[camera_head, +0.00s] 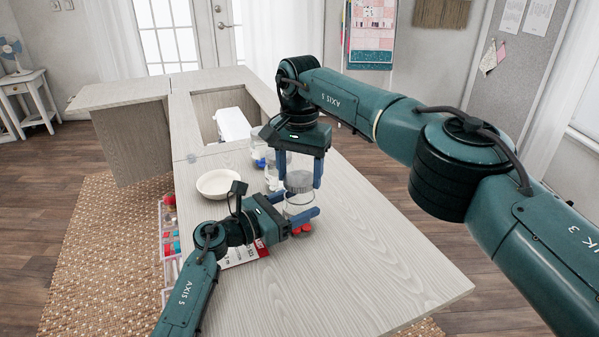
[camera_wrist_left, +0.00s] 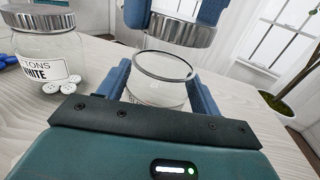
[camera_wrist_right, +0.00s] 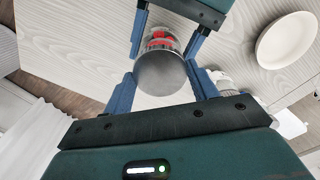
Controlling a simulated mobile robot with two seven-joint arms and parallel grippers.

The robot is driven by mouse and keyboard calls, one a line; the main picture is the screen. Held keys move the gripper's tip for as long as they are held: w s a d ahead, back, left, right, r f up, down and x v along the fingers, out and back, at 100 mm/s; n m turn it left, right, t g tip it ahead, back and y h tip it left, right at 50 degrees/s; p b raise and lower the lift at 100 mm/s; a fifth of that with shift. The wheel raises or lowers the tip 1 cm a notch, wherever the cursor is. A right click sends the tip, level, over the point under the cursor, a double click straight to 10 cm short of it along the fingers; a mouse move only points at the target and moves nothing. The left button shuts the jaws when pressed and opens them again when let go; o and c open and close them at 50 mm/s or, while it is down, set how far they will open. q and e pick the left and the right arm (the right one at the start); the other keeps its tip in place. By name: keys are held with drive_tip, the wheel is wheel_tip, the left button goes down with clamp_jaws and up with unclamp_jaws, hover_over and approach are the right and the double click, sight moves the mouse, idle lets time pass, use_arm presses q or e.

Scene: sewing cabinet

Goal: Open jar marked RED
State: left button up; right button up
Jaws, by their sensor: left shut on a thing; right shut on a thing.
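The clear jar with red contents (camera_head: 302,229) stands on the table. It also shows in the left wrist view (camera_wrist_left: 160,92), where its rim is open and its label is not readable. My left gripper (camera_head: 303,217) is shut around the jar's body from the side. My right gripper (camera_head: 301,172) points down and is shut on the silver lid (camera_wrist_right: 160,74). The lid also shows in the left wrist view (camera_wrist_left: 178,30), apart from and above the jar's rim. Red contents (camera_wrist_right: 160,40) show past the lid in the right wrist view.
A jar marked WHITE (camera_wrist_left: 48,52) with a silver lid and white buttons stands near the held jar. A white bowl (camera_head: 218,184), a white sewing machine (camera_head: 232,124) and a pink-edged tray of coloured items (camera_head: 168,238) are nearby. The table's right front (camera_head: 400,275) is clear.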

sight(299, 178)
drive_tip(key=shift+r, duration=0.1)
drive_tip(key=shift+r, duration=1.9)
use_arm(q)
drive_tip(key=o, duration=2)
drive_tip(key=shift+c, duration=0.2)
drive_tip(key=shift+a, duration=0.1)
